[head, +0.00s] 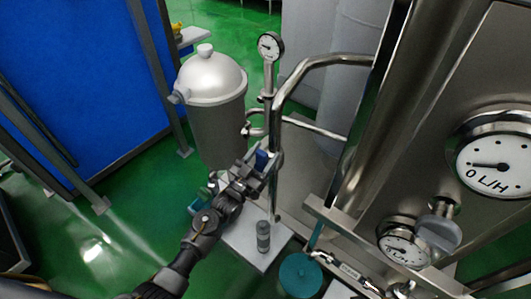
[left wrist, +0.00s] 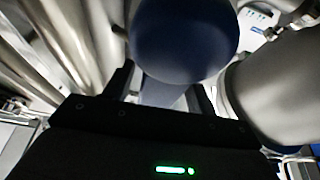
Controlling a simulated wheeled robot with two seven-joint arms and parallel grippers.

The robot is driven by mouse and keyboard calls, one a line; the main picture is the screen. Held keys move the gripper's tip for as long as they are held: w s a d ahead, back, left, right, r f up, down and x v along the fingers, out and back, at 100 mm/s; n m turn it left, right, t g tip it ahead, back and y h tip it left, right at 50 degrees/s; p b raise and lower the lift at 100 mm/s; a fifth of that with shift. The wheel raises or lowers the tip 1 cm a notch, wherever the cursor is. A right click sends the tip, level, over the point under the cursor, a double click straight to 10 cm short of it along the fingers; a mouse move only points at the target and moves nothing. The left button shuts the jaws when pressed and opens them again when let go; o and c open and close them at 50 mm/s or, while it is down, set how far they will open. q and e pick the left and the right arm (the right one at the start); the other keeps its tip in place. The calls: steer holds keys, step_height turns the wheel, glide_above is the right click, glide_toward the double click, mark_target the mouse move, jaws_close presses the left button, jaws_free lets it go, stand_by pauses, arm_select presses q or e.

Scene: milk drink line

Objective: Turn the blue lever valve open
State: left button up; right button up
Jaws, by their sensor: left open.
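The blue lever (head: 262,158) shows as a small blue patch beside the upright steel pipe, mostly hidden by my left gripper. My left gripper (head: 256,168) is at the lever, close to the pipe. In the left wrist view a large dark blue rounded part (left wrist: 185,38), which looks like the lever's handle, is just beyond the fingers. A narrower blue-grey part runs down from it into the gap between the open fingers of my left gripper (left wrist: 165,92). I cannot tell whether the fingers touch it. My right gripper is not in view.
A steel vessel with a domed lid (head: 212,80) stands behind my left gripper. A pressure gauge (head: 270,46) tops the pipework. A small grey cylinder (head: 263,238) stands on a pale plate (head: 241,246) below. A large flow dial (head: 498,165) is at right. Green floor is clear at left.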

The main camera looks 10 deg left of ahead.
arm_select(q)
steer(key=v, duration=1)
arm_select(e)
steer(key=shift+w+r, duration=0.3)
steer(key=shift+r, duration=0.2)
arm_select(q)
steer(key=shift+a+f, duration=0.1)
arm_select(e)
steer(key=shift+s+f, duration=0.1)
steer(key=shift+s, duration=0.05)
